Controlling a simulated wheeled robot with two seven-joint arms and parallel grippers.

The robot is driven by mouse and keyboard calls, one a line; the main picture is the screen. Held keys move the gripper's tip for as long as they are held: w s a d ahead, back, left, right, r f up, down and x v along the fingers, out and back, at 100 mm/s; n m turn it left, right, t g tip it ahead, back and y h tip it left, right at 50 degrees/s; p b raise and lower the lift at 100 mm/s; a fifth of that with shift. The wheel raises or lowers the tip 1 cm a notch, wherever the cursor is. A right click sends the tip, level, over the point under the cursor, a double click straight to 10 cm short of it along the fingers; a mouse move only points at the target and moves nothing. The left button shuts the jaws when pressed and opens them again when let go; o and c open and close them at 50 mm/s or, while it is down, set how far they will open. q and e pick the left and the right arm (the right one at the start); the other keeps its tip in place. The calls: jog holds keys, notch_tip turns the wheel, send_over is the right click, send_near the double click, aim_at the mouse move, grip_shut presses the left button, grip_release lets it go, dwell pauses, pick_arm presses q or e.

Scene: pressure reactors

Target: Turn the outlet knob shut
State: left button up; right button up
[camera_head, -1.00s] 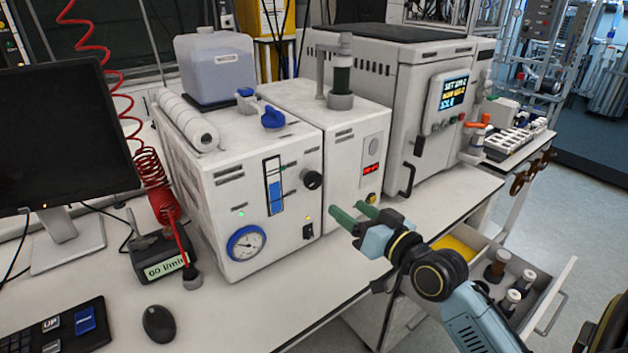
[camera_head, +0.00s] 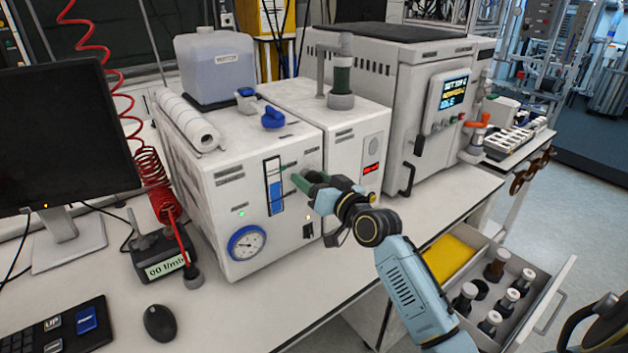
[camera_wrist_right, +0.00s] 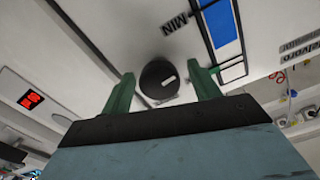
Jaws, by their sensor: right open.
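The black outlet knob (camera_wrist_right: 159,80) is on the front face of the white unit, with a white mark on it, close to the MIN lettering. In the right wrist view it lies between the two green fingers of my right gripper (camera_wrist_right: 162,92), with a gap on each side. In the head view my right gripper (camera_head: 304,182) is at the unit's front panel, right of the blue level gauge (camera_head: 274,187), and it hides the knob. The right gripper is open. My left gripper is not in view.
A dial gauge (camera_head: 246,243) with a blue rim sits low on the same panel. Blue valve handles (camera_head: 272,118) are on top. An open drawer (camera_head: 545,305) with bottles is below my right arm. A monitor (camera_head: 62,130) stands at the left.

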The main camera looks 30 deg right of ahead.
jog(key=c, duration=1)
jog(key=shift+o, duration=0.2)
jog(key=shift+m, duration=0.3)
jog(key=m+p, duration=0.2)
jog(key=shift+r+m, duration=0.1)
jog(key=shift+m, duration=0.2)
jog(key=m+p, duration=0.2)
jog(key=m, duration=0.1)
jog(key=shift+m, duration=0.3)
jog(key=m+p, duration=0.2)
jog(key=m, duration=0.4)
jog(key=m+p, duration=0.2)
jog(key=m, duration=0.5)
jog(key=shift+f, duration=0.2)
